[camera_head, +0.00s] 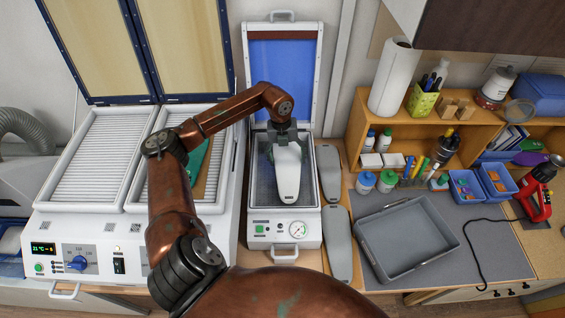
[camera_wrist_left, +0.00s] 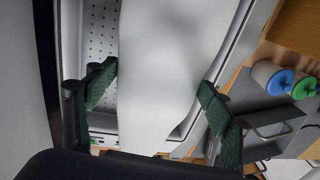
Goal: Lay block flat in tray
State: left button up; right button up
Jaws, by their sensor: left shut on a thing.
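The block (camera_head: 288,175) is a pale, foot-shaped form. It hangs toe down, or lies along, over the bed of the white press (camera_head: 285,228); I cannot tell whether it touches the bed. My left gripper (camera_head: 283,137) is shut on its upper end. In the left wrist view the block (camera_wrist_left: 175,60) fills the middle, between the green-padded fingers of my left gripper (camera_wrist_left: 158,92), with the perforated bed beside it. The grey tray (camera_head: 372,252) lies empty on the grey mat to the right. My right gripper is not in view.
The press's blue-lined lid (camera_head: 283,75) stands open behind the block. Grey insole-shaped pieces (camera_head: 338,242) lie between press and tray. Lidded jars (camera_head: 387,181) and blue bins (camera_head: 466,187) stand behind the tray. A black cable (camera_head: 470,245) runs at its right. A white heater (camera_head: 95,235) is at left.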

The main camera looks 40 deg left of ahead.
aim_at(282, 155)
pick_arm(q)
jog(key=a+f, duration=0.1)
jog(key=w+a+f, duration=0.1)
jog(key=f, duration=0.1)
jog(key=shift+a+f+p, duration=0.25)
jog(key=shift+a+p, duration=0.05)
jog(key=shift+a, duration=0.1)
jog(key=f, duration=0.1)
jog(key=f+p, duration=0.1)
jog(key=f, duration=0.1)
jog(key=shift+w+a+f+p, duration=0.1)
jog(key=shift+a+f+p, duration=0.1)
jog(key=shift+f+p, duration=0.1)
jog(key=o, duration=1.6)
jog(key=shift+f, duration=0.1)
